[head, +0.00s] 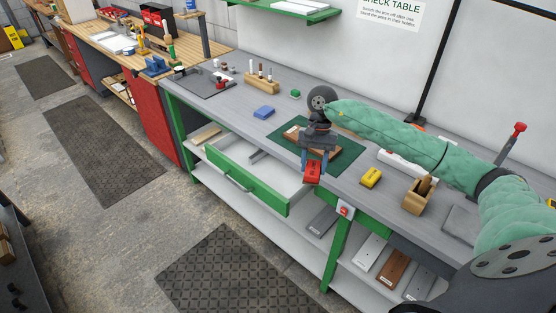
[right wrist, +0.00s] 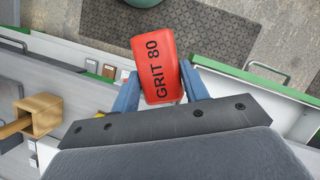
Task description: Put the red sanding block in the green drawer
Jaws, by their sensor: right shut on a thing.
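The red sanding block (head: 312,174), marked "GRIT 80", is held between the blue fingers of my right gripper (head: 314,160). The block fills the space between the fingers in the right wrist view (right wrist: 154,66). My right gripper is shut on it, near the bench's front edge. The green drawer (head: 247,184) is pulled open under the bench top, and its pale inside shows as empty where visible. In the head view the block is just right of the drawer. The drawer's green front also shows at the right of the right wrist view (right wrist: 262,83). My left gripper is not in view.
On the bench are a green mat (head: 341,171) with a brown board, a yellow block (head: 371,177), a blue block (head: 264,112) and a wooden holder (head: 417,196). Boards lie on the shelf below. A red switch (head: 345,209) sits on the bench front, right of the drawer.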

